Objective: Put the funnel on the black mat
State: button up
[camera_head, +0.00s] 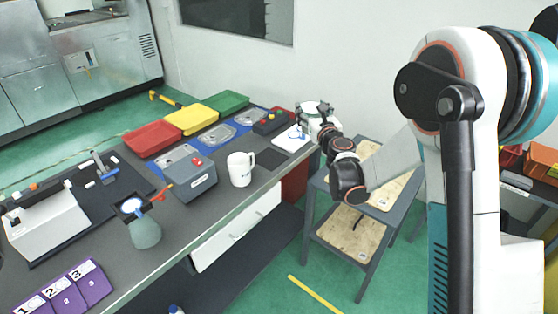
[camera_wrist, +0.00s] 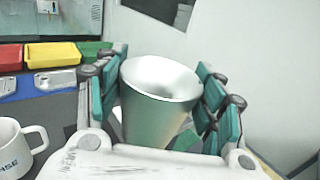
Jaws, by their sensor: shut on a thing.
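My gripper (camera_wrist: 160,105) is shut on the funnel (camera_wrist: 160,80), a pale grey-green cone with its wide mouth up, between the teal finger pads. Its lower end is hidden behind my gripper's palm. In the head view my gripper (camera_head: 312,112) is over the far right end of the bench, and the funnel cannot be made out clearly there. A small dark square mat (camera_head: 270,159) lies flat and bare on the bench, just right of the white mug (camera_head: 240,170). My gripper is beyond it, to the right.
A white board (camera_head: 289,141) lies near my gripper. Red, yellow and green bins (camera_head: 194,118) line the back. A wooden-topped stand (camera_head: 378,188) is at right.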

jog(key=w+a+n+y, duration=0.2)
jog(key=w+a, duration=0.4)
jog(key=a, duration=0.1)
jog(key=n+g+y+b, duration=0.1)
jog(key=g+y+b, duration=0.15)
jog(key=b, duration=0.35)
send_over(270, 158)
notch_tip(270, 158, down, 15)
jog(key=shift+t, duration=0.35)
jog(key=shift+s+f+b, duration=0.1)
jog(key=shift+f+b, duration=0.55)
jog(key=shift+f, duration=1.45)
jog(key=shift+f, duration=0.15)
jog(key=o, duration=1.1)
jog(key=shift+o, duration=0.2)
